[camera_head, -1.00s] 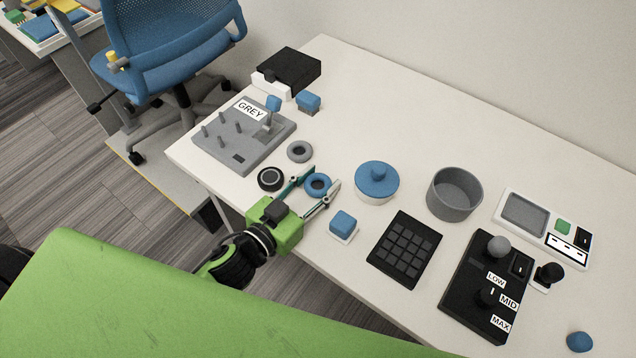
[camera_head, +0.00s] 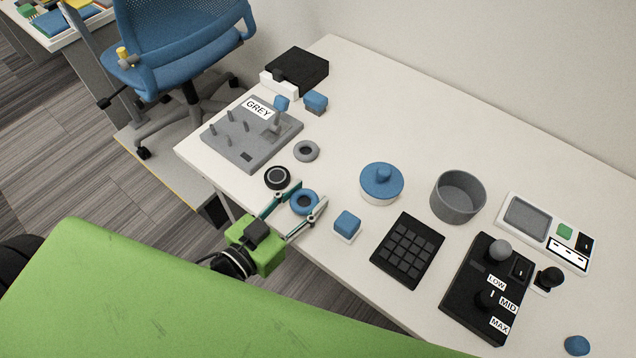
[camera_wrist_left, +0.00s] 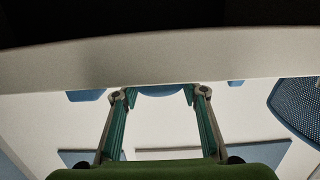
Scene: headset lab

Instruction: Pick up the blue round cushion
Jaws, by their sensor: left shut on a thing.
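The blue round cushion (camera_head: 304,202) is a blue ring with a dark centre, near the front edge of the table. My left gripper (camera_head: 308,195) is shut on it, one finger on each side. In the left wrist view a blue arc of the cushion (camera_wrist_left: 162,91) shows between the fingertips; the rest of it is hidden. I cannot tell whether it is clear of the table top. My right gripper is not in view.
A black ring (camera_head: 277,177) lies close beside the upper finger, with a grey ring (camera_head: 306,151) behind. A blue cube on a white base (camera_head: 346,226) stands right of the gripper. A blue-lidded round container (camera_head: 381,188) and black keypad (camera_head: 407,250) stand farther right.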

